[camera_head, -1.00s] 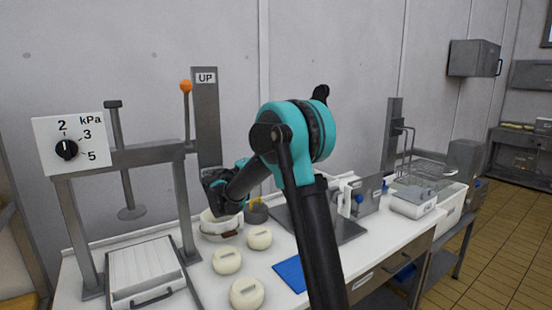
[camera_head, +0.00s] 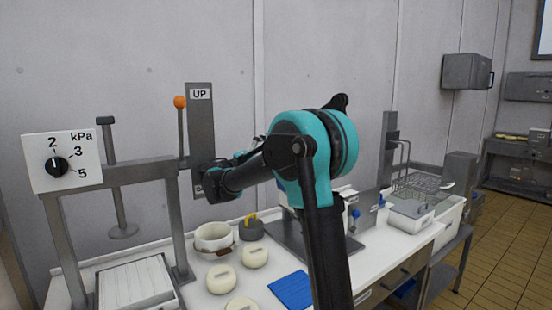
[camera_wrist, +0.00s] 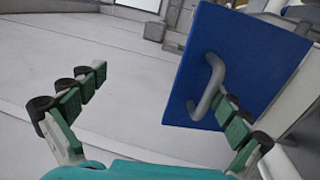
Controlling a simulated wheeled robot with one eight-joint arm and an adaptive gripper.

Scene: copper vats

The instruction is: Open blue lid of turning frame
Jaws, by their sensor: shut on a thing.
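A blue lid (camera_wrist: 232,62) with a grey bar handle (camera_wrist: 208,88) fills the upper right of the wrist view and looks tilted. The left finger stands well away from the handle, over pale floor or wall. In the head view my gripper (camera_head: 205,182) is at the foot of the grey UP plate (camera_head: 200,125), mostly hidden by my wrist. A flat blue panel (camera_head: 291,290) lies on the table there; I cannot tell whether it is the same lid.
A grey press frame (camera_head: 130,172) with a pressure dial (camera_head: 60,162) stands at the left. A white pot (camera_head: 213,238) and several pale cheese-like rounds (camera_head: 221,279) stand on the white table below my arm. A wire basket (camera_head: 425,180) is farther right.

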